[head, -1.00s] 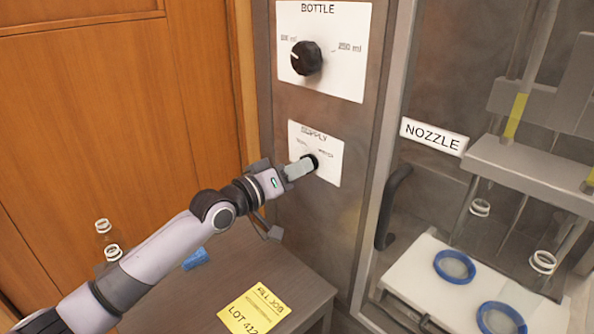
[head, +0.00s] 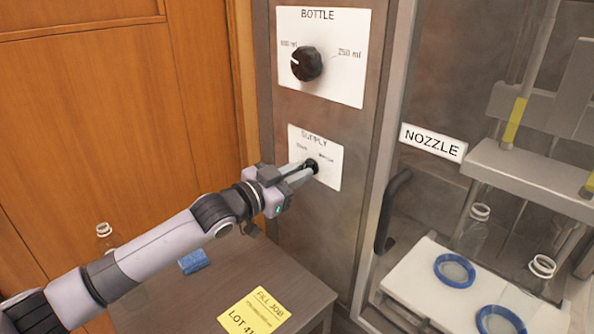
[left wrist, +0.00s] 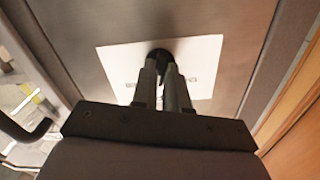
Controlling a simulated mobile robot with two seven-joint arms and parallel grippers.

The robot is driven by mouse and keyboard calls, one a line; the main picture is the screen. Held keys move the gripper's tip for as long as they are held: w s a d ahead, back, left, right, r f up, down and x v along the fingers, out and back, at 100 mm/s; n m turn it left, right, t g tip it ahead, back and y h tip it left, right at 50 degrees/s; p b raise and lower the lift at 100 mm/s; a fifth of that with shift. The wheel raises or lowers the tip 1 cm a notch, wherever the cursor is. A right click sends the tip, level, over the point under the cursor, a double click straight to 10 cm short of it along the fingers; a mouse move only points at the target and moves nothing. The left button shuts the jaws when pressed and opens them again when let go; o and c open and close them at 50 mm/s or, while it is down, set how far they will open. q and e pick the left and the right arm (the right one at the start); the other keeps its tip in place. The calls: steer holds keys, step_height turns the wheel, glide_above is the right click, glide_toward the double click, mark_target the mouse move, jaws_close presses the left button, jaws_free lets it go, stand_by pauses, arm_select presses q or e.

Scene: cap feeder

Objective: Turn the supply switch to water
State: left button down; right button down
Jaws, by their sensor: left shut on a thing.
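The supply switch (head: 312,165) is a small black knob on a white plate marked SUPPLY (head: 327,179), on the grey cabinet front. Two small labels stand above the knob, too blurred to read surely. My left gripper (head: 308,172) is shut on the knob, with one finger on each side. In the left wrist view the knob (left wrist: 158,54) shows between the fingertips (left wrist: 162,66), against the white plate. The fingers partly hide the knob, so I cannot tell which label it points to. My right gripper is not in view.
The BOTTLE knob (head: 306,61) is above on its own plate. To the right are a door handle (head: 391,210) and the glazed nozzle bay with bottles and blue rings (head: 454,270). Below, a table (head: 225,266) bears a yellow note (head: 254,313) and a blue block (head: 194,261).

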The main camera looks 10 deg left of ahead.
arm_select(q)
steer(key=m+p, duration=0.1)
steer(key=m, duration=0.4)
steer(key=shift+m+p, duration=0.3)
steer(key=shift+p, duration=0.05)
steer(key=shift+f, duration=0.1)
steer(key=c, duration=1.1)
jaws_free()
steer(key=shift+c, duration=0.2)
steer(key=shift+s+a, duration=0.1)
steer(key=b+v, duration=0.1)
steer(key=v, duration=0.6)
